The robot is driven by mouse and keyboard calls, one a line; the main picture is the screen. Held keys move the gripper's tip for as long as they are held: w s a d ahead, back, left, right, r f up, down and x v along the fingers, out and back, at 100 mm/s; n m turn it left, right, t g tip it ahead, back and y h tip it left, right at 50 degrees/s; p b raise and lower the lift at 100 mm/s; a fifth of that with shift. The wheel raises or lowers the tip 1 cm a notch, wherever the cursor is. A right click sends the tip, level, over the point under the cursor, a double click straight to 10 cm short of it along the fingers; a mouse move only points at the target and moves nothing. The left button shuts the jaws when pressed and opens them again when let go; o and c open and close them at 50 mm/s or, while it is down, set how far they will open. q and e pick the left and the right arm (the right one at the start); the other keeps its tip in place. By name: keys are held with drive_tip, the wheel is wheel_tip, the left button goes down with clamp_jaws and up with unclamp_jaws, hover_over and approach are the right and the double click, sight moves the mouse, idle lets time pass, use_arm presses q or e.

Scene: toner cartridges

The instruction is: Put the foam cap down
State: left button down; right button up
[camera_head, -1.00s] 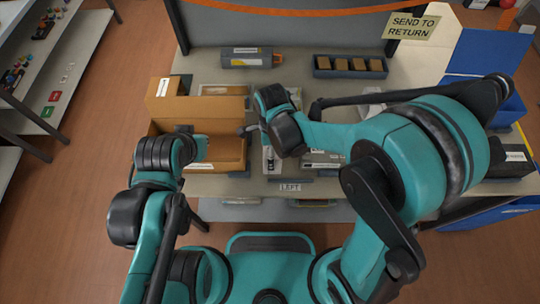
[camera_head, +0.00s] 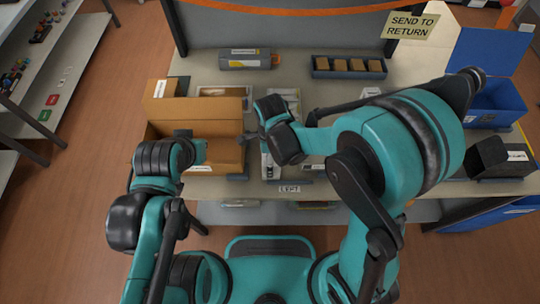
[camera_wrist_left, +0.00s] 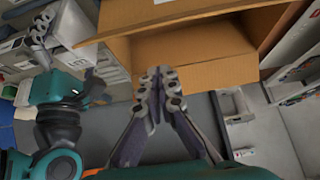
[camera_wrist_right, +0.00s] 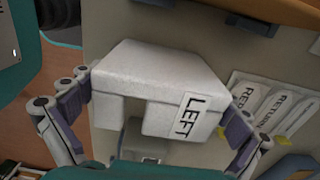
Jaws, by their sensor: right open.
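The white foam cap (camera_wrist_right: 150,92) with a LEFT label lies between the spread fingers of my right gripper (camera_wrist_right: 155,110) in the right wrist view. The fingers stand on either side of it; whether one still touches is unclear. I cannot pick out the cap in the head view, where my right gripper (camera_head: 256,136) is over the table beside the cardboard box (camera_head: 215,110). My left gripper (camera_wrist_left: 161,80) has its fingertips together with nothing between them, in front of the open box (camera_wrist_left: 195,60). Its arm also shows in the head view at the box's left.
A grey toner cartridge (camera_head: 248,59) and a dark tray of brown blocks (camera_head: 348,68) stand at the back. A blue bin (camera_head: 498,105) and a black box (camera_head: 500,160) are at the right. A LEFT label (camera_head: 289,189) shows at the table's front edge.

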use_arm(q)
drive_tip(key=shift+r, duration=0.25)
use_arm(e)
drive_tip(key=shift+r, duration=0.2)
wheel_tip(320, 180, up, 12)
drive_tip(key=p, duration=0.4)
use_arm(q)
wheel_tip(320, 180, up, 4)
drive_tip(key=shift+f, duration=0.15)
use_arm(e)
drive_tip(key=s+d+r+n+t, duration=0.2)
drive_tip(key=d+r+n+t, duration=0.1)
drive_tip(key=d+n, duration=0.6)
drive_tip(key=s+d+r+n+t, duration=0.3)
drive_tip(key=d+r+n+t, duration=0.1)
drive_tip(key=d+n, duration=0.4)
drive_tip(key=shift+d+r+n, duration=0.4)
drive_tip(key=shift+r+n, duration=0.1)
drive_tip(key=shift+r, duration=0.3)
drive_tip(key=shift+s+f, duration=0.1)
use_arm(q)
wheel_tip(320, 180, down, 6)
drive_tip(key=b, duration=0.5)
drive_tip(key=shift+b, duration=0.3)
drive_tip(key=shift+r, duration=0.35)
use_arm(e)
wheel_tip(320, 180, down, 5)
drive_tip(key=shift+f, duration=0.1)
